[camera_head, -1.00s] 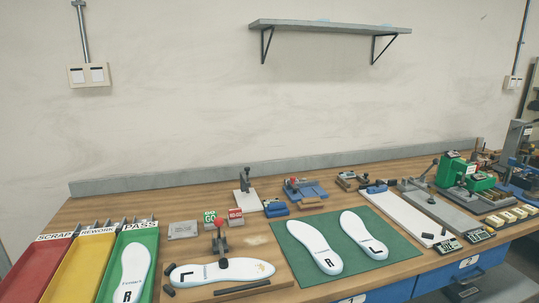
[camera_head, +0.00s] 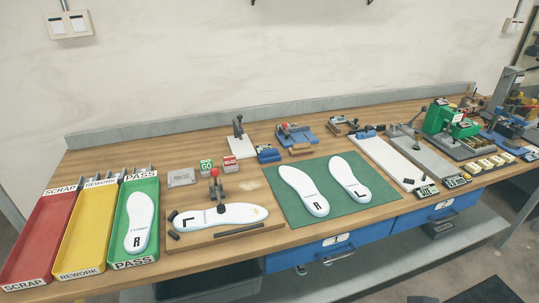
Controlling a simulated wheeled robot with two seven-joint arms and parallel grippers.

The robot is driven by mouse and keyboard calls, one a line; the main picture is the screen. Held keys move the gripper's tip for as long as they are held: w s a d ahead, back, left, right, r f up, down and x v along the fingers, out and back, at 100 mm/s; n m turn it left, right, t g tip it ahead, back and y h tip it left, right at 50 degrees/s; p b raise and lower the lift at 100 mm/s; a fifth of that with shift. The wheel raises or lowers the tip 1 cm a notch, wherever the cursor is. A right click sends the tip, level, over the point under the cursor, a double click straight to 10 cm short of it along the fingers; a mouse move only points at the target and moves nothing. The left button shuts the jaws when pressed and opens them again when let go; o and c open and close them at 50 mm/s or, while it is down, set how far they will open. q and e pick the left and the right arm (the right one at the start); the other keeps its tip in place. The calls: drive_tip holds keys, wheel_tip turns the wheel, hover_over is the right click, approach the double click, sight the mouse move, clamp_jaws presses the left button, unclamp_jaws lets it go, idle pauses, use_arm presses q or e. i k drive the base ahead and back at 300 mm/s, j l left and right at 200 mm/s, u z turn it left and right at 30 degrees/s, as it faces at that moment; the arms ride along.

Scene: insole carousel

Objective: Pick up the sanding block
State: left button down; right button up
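A small brown block (camera_head: 300,149) lies on the wooden workbench behind the green mat; it may be the sanding block, but it is too small to be certain. A blue piece (camera_head: 268,154) sits just left of it, and a blue fixture (camera_head: 297,135) stands just behind it. Neither of my grippers shows in the head view, and nothing is held in sight.
The green mat (camera_head: 272,183) carries two white insoles. A clamp board (camera_head: 200,241) holds another insole. Red (camera_head: 16,262), yellow (camera_head: 70,256) and green (camera_head: 121,247) trays stand at left. The green press (camera_head: 440,118) stands at right.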

sight(272, 155)
drive_tip(key=i+l+u, duration=0.45)
drive_tip(key=l, duration=0.15)
drive_tip(key=i+l+u, duration=0.45)
drive_tip(key=l, duration=0.25)
drive_tip(key=k, duration=0.1)
